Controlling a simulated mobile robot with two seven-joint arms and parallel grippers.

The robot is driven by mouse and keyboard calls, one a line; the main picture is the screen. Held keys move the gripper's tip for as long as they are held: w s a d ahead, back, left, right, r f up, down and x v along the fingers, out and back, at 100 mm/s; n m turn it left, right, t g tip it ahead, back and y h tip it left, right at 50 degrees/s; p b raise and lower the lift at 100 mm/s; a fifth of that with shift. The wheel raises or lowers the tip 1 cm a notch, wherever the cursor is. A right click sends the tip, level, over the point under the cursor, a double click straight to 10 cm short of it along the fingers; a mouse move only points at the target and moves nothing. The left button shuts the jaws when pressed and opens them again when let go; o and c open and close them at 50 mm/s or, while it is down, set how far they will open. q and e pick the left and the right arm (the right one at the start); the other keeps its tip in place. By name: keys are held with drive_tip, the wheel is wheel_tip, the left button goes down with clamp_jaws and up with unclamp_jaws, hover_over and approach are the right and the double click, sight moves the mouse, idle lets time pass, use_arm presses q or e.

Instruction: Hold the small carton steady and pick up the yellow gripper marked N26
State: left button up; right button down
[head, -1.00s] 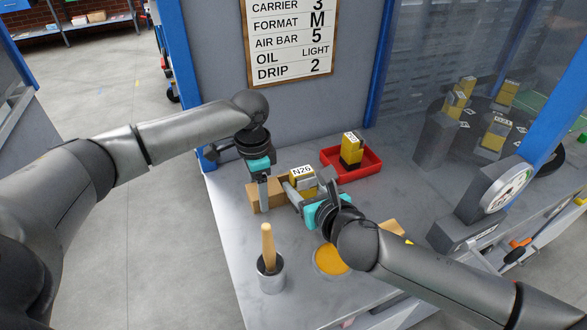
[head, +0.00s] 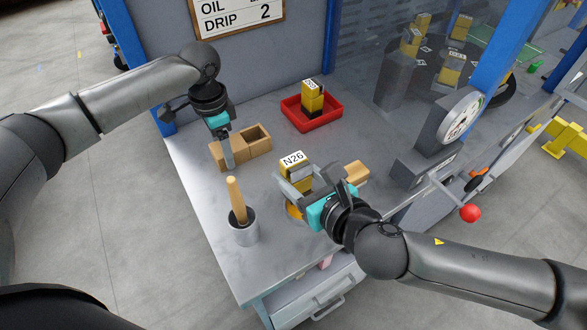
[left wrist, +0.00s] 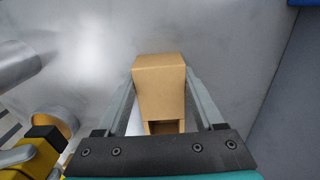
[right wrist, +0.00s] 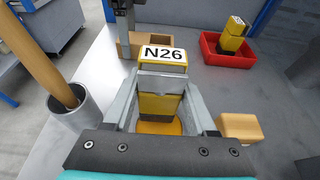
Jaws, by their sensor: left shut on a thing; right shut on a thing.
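The small tan carton (head: 258,146) stands on the grey bench, with one open, empty cell at its right end. My left gripper (head: 229,154) reaches down and is shut on it. In the left wrist view the carton (left wrist: 160,82) sits between both fingers. The yellow gripper marked N26 (head: 296,174) is upright in my right gripper (head: 294,184), right of the carton and apart from it. In the right wrist view N26 (right wrist: 162,80) shows its white label on top, and the fingers close on its sides. Its lower end is partly hidden.
A red tray (head: 290,116) at the back holds another yellow gripper (head: 312,98). A metal cup (head: 243,231) with a wooden-handled tool (head: 236,200) stands at the front left. An orange disc (right wrist: 160,128) lies below N26. A tan block (head: 357,172) is to the right.

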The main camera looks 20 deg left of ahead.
use_arm(q)
drive_tip(key=o, duration=1.3)
drive_tip(key=shift+o, duration=0.2)
wheel_tip(320, 180, up, 12)
